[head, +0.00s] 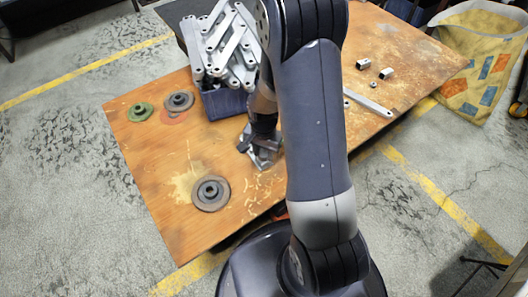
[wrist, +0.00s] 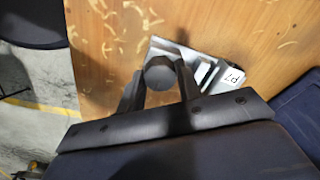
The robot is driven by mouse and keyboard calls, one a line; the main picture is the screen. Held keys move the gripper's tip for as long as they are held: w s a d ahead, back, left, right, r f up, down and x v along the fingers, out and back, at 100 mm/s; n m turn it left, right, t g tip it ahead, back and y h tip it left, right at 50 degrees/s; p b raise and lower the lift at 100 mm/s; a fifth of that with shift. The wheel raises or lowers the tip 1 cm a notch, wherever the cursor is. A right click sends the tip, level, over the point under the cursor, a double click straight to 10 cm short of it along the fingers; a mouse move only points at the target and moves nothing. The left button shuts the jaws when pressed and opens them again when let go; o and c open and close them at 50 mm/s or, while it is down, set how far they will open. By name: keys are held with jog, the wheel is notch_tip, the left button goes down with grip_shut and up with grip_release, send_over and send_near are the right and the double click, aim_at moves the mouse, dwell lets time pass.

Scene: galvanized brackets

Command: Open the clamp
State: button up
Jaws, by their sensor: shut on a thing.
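The clamp (head: 262,158) is a grey metal piece on the wooden table, near its front edge, partly hidden by my gripper (head: 263,138). In the wrist view its body (wrist: 208,68) is light metal with a white label that seems to read P7. A dark round knob (wrist: 160,73) stands in front of the clamp body. My gripper (wrist: 160,82) has one finger on each side of this knob and is shut on it. Whether the clamp's jaws are apart or hold anything is hidden.
A blue bin (head: 224,104) heaped with galvanized brackets (head: 222,42) stands close behind my gripper. Dark discs (head: 210,193) and a green piece (head: 140,112) lie on the left of the table (head: 150,165). Small metal parts (head: 386,73) and a flat bar (head: 368,102) lie on the right.

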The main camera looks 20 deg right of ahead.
jog(key=shift+c, duration=0.7)
jog(key=n, duration=0.3)
jog(key=shift+n, duration=0.3)
jog(key=n, duration=0.9)
jog(key=shift+n, duration=0.3)
jog(key=n, duration=0.5)
jog(key=o, duration=0.9)
